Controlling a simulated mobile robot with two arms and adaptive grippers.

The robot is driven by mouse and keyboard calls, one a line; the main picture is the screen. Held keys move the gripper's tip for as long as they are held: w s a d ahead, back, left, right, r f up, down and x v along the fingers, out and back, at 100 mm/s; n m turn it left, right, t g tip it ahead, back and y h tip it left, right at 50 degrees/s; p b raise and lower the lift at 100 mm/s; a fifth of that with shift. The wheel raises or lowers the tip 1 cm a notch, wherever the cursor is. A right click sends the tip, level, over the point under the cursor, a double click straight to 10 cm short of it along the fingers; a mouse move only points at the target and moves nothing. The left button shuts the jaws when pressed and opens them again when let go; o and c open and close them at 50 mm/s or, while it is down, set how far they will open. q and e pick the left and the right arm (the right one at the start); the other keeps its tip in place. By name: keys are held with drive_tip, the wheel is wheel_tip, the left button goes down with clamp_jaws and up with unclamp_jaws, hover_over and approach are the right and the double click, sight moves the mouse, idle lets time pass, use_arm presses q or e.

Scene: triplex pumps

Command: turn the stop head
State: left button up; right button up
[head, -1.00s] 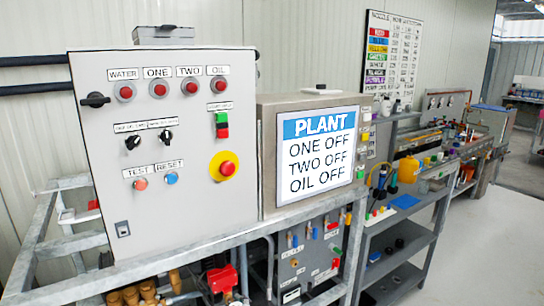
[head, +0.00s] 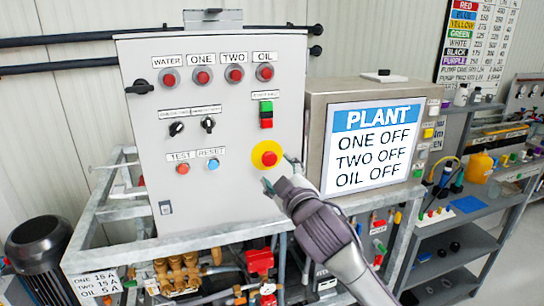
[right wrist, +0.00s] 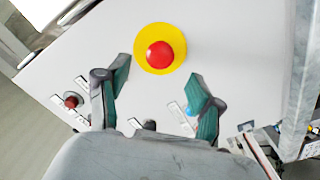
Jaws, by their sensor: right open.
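The stop head is a red mushroom button (head: 268,158) on a yellow round plate, at the lower right of the grey panel door (head: 225,195). In the right wrist view the red head (right wrist: 160,55) shows whole, just beyond the fingertips and between their lines. My right gripper (head: 277,172) is open and empty, just below and in front of the stop head in the head view. Its two green-padded fingers (right wrist: 158,82) stand apart in the wrist view. I see no contact with the head. My left gripper is not in view.
The panel also carries red lamps (head: 202,76), a green and red switch (head: 266,114), two black selectors (head: 192,127) and TEST and RESET buttons (head: 198,166). Right of it stands a PLANT screen (head: 370,150) reading ONE OFF, TWO OFF, OIL OFF. Pipework and valves (head: 180,272) lie below.

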sight(270, 161)
drive_tip(key=p+x, duration=0.1)
drive_tip(key=x, duration=0.3)
drive_tip(key=shift+w+a+r, duration=0.1)
drive_tip(key=shift+w, duration=0.05)
drive_tip(key=shift+x, duration=0.85)
